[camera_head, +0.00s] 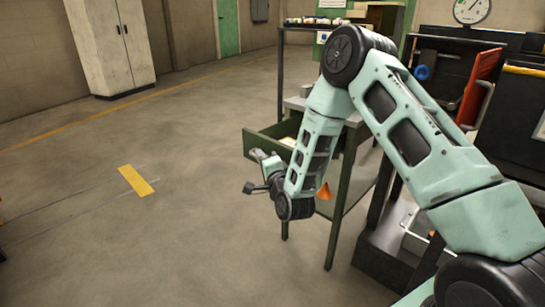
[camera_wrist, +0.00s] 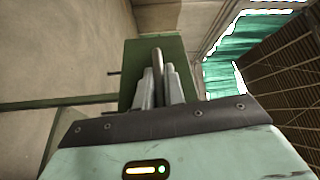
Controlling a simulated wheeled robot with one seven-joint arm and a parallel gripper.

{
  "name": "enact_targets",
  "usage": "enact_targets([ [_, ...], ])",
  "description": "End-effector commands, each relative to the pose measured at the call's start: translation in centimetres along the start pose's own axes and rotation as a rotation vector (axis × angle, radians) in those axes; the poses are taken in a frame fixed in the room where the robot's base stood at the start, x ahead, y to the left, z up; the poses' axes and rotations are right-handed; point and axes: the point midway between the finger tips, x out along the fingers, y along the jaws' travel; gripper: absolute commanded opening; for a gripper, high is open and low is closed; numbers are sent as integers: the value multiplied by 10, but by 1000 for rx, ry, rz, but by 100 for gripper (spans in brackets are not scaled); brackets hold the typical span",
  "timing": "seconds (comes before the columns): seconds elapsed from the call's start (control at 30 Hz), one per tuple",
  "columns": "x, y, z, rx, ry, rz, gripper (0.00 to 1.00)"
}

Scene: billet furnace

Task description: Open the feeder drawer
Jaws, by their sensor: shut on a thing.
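The green feeder drawer (camera_head: 262,146) juts out to the left from under a grey-topped stand, and its open top shows in the head view. My gripper (camera_head: 257,156) is at the drawer's outer front, partly hidden by my own forearm and wrist. In the wrist view the green drawer front (camera_wrist: 133,65) is straight ahead. My gripper (camera_wrist: 159,85) is shut on a grey upright bar handle (camera_wrist: 157,62), with one finger on each side of it. The drawer's contents are mostly hidden.
The stand (camera_head: 338,222) has green legs, with an orange cone-like thing (camera_head: 325,191) by its lower shelf. Dark machinery with an orange panel (camera_head: 480,86) is at the right. A pale cabinet (camera_head: 112,45) stands by the back wall. The floor left of the drawer is clear.

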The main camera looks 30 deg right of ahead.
Motion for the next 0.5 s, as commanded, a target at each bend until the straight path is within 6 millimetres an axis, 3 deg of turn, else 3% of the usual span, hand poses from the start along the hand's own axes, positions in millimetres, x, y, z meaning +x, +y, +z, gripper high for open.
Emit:
enact_targets([
  [0.2, -4, -1, 12, 0, 1, 2, 0],
  [0.5, -5, -2, 13, -1, 2, 2, 0],
])
